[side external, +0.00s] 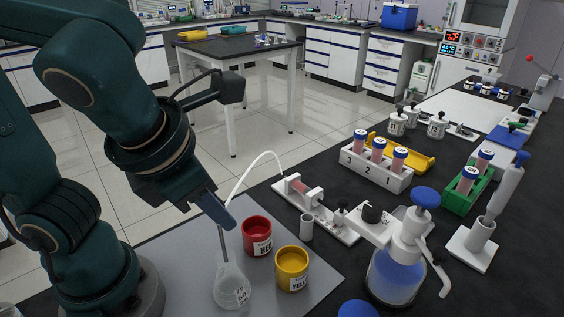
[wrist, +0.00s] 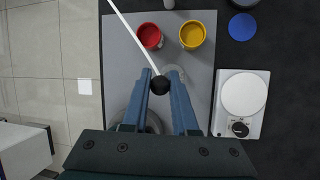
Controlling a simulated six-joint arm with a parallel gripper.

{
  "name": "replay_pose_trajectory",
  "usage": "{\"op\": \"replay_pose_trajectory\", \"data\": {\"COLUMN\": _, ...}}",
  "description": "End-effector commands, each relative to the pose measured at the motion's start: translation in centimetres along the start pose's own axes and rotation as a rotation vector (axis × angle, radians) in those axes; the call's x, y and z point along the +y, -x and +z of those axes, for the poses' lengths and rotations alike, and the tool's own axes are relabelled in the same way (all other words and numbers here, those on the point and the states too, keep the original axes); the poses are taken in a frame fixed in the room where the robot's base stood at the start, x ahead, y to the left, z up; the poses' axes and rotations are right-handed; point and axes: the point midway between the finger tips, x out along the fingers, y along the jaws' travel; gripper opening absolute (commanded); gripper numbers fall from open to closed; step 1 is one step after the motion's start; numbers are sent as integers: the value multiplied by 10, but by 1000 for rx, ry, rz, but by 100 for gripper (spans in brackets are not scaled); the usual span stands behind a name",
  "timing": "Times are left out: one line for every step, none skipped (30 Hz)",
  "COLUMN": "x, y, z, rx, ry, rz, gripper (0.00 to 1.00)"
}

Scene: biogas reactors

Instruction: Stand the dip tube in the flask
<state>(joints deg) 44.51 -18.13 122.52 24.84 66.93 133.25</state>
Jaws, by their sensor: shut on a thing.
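My gripper (side external: 224,213) points down over the grey mat, its fingers shut on the upper end of the dip tube (side external: 221,239). In the wrist view a round black piece (wrist: 160,85) sits between the fingertips (wrist: 161,78). The thin grey tube hangs almost upright, leaning slightly. Its lower part meets the neck of the clear conical flask (side external: 231,288); I cannot tell how far inside it reaches. A white hose (side external: 250,167) arches from near the fingers towards a small white fixture (side external: 301,189). It also shows in the wrist view (wrist: 133,35).
A red cup (side external: 257,236) and a yellow cup (side external: 292,269) stand right of the flask. A blue-capped pump bottle (side external: 396,275) is farther right. A white rack (side external: 377,174) holds several tubes behind. The grey mat (side external: 180,255) has bare room left of the flask.

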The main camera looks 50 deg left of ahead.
Motion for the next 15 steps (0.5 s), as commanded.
{"op": "replay_pose_trajectory", "data": {"x": -1, "y": -5, "z": -3, "rx": 3, "ry": -2, "rz": 1, "gripper": 0}}
{"op": "replay_pose_trajectory", "data": {"x": -1, "y": -7, "z": -4, "rx": 4, "ry": -2, "rz": 1, "gripper": 0}}
{"op": "replay_pose_trajectory", "data": {"x": -2, "y": -11, "z": -5, "rx": 2, "ry": -2, "rz": 1, "gripper": 0}}
{"op": "replay_pose_trajectory", "data": {"x": -2, "y": -14, "z": -6, "rx": 2, "ry": -2, "rz": 3, "gripper": 0}}
{"op": "replay_pose_trajectory", "data": {"x": -3, "y": -16, "z": -7, "rx": 1, "ry": -1, "rz": 2, "gripper": 0}}
{"op": "replay_pose_trajectory", "data": {"x": -4, "y": -20, "z": -8, "rx": 2, "ry": -2, "rz": 3, "gripper": 0}}
{"op": "replay_pose_trajectory", "data": {"x": -4, "y": -22, "z": -9, "rx": 2, "ry": -2, "rz": 3, "gripper": 0}}
{"op": "replay_pose_trajectory", "data": {"x": -5, "y": -25, "z": -11, "rx": 2, "ry": -1, "rz": 3, "gripper": 0}}
{"op": "replay_pose_trajectory", "data": {"x": -6, "y": -28, "z": -12, "rx": 3, "ry": -2, "rz": 2, "gripper": 0}}
{"op": "replay_pose_trajectory", "data": {"x": -6, "y": -31, "z": -14, "rx": 3, "ry": -2, "rz": 1, "gripper": 0}}
{"op": "replay_pose_trajectory", "data": {"x": -7, "y": -33, "z": -15, "rx": 3, "ry": -2, "rz": 1, "gripper": 0}}
{"op": "replay_pose_trajectory", "data": {"x": -7, "y": -37, "z": -16, "rx": 3, "ry": -3, "rz": 3, "gripper": 0}}
{"op": "replay_pose_trajectory", "data": {"x": -8, "y": -39, "z": -16, "rx": 2, "ry": -3, "rz": 2, "gripper": 0}}
{"op": "replay_pose_trajectory", "data": {"x": -8, "y": -42, "z": -18, "rx": 2, "ry": -1, "rz": 3, "gripper": 0}}
{"op": "replay_pose_trajectory", "data": {"x": -9, "y": -45, "z": -19, "rx": 1, "ry": -2, "rz": 3, "gripper": 0}}
